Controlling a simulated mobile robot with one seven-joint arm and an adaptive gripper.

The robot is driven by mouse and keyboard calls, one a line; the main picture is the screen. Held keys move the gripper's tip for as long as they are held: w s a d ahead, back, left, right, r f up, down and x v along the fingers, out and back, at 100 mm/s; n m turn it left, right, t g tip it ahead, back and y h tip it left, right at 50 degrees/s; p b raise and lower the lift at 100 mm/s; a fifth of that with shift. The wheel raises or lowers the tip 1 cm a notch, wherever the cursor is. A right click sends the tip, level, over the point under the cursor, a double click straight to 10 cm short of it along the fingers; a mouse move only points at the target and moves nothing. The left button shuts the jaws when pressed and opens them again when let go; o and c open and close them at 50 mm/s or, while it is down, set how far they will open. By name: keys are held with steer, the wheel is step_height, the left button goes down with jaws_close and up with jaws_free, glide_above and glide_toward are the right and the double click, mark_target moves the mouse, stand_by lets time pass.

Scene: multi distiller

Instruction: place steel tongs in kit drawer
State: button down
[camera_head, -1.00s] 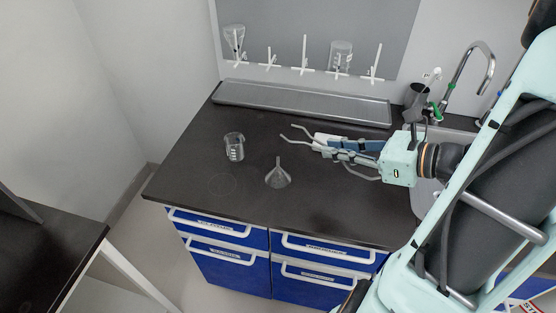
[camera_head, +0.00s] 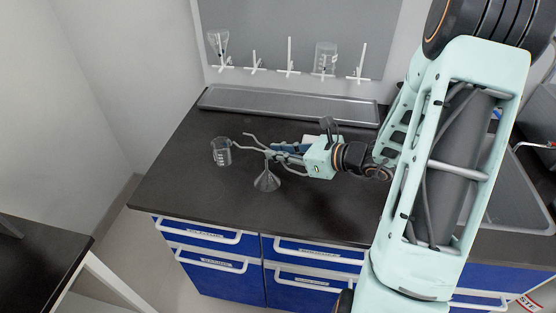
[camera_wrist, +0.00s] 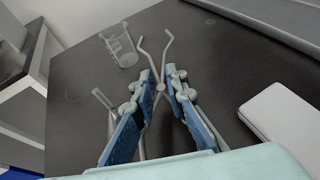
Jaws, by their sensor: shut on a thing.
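The steel tongs (camera_wrist: 166,47) are grey metal with two bent arms crossing at a pivot. My gripper (camera_wrist: 160,86) is shut on them, its blue-padded fingers on either side of the pivot. In the head view the tongs (camera_head: 251,147) point left, over the dark counter, with my gripper (camera_head: 280,151) behind them. Blue drawers with white handles are under the counter's front edge: upper left (camera_head: 207,233), lower left (camera_head: 205,262), upper right (camera_head: 316,254) and lower right (camera_head: 308,283). All look shut; their labels are too small to read.
A glass beaker (camera_head: 221,152) stands near the tongs' tips. A white flat box (camera_wrist: 287,115) lies right of my gripper. A grey tray (camera_head: 285,103) lies along the back. The counter's front left is clear.

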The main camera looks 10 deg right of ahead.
steer(key=shift+d+f, duration=0.1)
steer(key=shift+f, duration=1.3)
steer(key=shift+f+b, duration=0.2)
steer(key=shift+b, duration=0.15)
steer(key=c, duration=1.9)
jaws_free()
steer(key=shift+c, duration=0.2)
steer(key=shift+r, duration=0.15)
